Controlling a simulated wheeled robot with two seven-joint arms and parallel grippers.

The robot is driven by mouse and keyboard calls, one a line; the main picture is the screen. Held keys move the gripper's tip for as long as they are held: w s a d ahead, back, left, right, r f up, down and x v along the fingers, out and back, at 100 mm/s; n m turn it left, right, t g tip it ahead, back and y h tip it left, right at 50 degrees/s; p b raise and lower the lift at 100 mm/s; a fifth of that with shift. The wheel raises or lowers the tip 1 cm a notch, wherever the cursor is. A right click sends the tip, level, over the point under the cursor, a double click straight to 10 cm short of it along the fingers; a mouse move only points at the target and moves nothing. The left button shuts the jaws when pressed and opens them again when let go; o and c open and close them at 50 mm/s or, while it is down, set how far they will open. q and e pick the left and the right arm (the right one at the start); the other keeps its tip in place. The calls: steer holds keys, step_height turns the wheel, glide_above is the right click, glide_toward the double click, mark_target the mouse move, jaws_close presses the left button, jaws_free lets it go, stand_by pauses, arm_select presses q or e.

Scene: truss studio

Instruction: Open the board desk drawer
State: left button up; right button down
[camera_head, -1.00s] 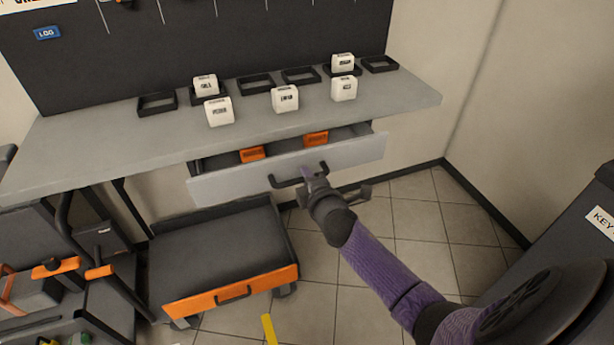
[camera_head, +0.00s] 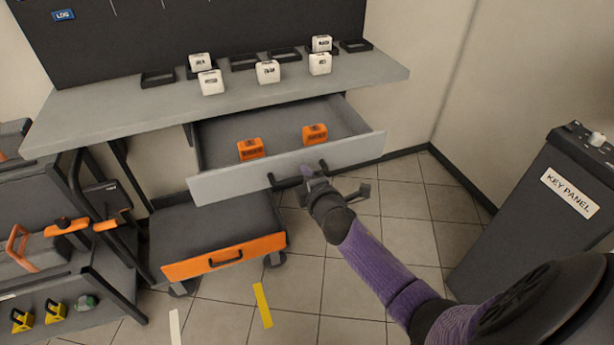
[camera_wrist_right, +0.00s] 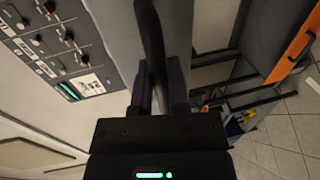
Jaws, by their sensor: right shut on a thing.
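The desk drawer (camera_head: 225,187) stands pulled well out from under the grey desk (camera_head: 130,111), with its light grey front facing me. Two orange blocks, one on the left (camera_head: 250,149) and one on the right (camera_head: 315,134), lie inside it. My right gripper (camera_head: 308,173) is at the dark bar handle (camera_head: 283,183) on the drawer front and is shut on it. In the right wrist view the gripper's fingers (camera_wrist_right: 160,88) sit either side of the dark handle bar (camera_wrist_right: 150,40). My left gripper is in no view.
Several white cubes and black trays stand on the desk top. A low cart (camera_head: 190,240) with an orange front is below the drawer at left. A key panel (camera_head: 535,210) stands at right. Tiled floor (camera_head: 410,240) between them is clear.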

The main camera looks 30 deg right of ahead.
steer(key=c, duration=0.6)
jaws_free()
steer(key=shift+c, duration=0.2)
steer(key=shift+s+r, duration=0.1)
steer(key=shift+s, duration=0.2)
steer(key=p+v, duration=0.2)
steer(key=v, duration=0.7)
steer(key=shift+s+p, duration=0.15)
steer(key=shift+p, duration=0.25)
